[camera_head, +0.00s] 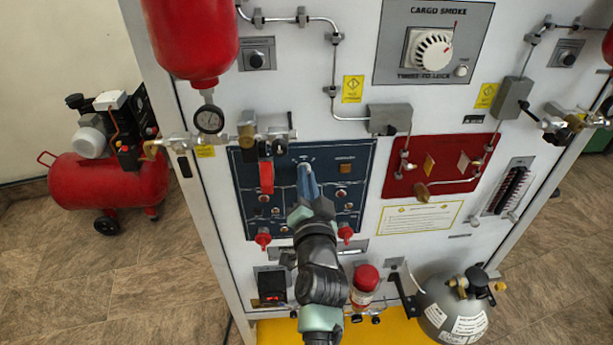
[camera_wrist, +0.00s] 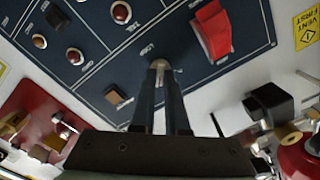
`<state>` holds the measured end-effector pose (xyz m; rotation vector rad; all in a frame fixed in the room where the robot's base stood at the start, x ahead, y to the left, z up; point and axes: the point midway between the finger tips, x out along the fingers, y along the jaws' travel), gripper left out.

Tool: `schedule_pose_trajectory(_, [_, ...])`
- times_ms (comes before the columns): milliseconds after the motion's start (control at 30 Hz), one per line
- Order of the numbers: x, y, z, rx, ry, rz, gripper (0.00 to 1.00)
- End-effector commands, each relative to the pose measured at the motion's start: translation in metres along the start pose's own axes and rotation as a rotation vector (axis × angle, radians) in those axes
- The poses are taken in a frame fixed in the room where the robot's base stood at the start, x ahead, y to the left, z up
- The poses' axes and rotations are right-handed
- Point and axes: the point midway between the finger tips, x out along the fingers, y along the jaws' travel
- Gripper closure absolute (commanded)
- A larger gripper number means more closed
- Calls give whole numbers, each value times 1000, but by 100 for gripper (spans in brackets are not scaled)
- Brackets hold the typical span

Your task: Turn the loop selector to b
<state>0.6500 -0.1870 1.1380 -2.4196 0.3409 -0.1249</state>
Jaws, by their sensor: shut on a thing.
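The dark blue panel (camera_head: 357,158) is on the front of the white cabinet. A small pale knob, apparently the loop selector (camera_wrist: 159,65), sits on this panel. My gripper (camera_head: 305,170) reaches up to the panel's upper middle, and its fingers cover most of the knob in the head view. In the wrist view my gripper (camera_wrist: 159,80) has its two dark fingers closed on either side of the knob, which shows between the tips. The small lettering around the knob is too blurred to read, so I cannot tell which setting it points to.
A red switch cover (camera_wrist: 212,31) is beside the knob, and an amber square button (camera_wrist: 118,96) is on its other side. Red indicators (camera_wrist: 122,12) and small knobs share the panel. A red panel (camera_head: 398,180) with pipes lies to the right. A gauge (camera_head: 209,119) hangs upper left.

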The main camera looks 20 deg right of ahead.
Motion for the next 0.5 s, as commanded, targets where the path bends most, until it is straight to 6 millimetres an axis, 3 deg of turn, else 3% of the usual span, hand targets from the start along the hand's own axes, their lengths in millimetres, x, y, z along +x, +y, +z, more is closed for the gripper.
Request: schedule_pose_trajectory(500, [0,1,1,100,-2,1,100])
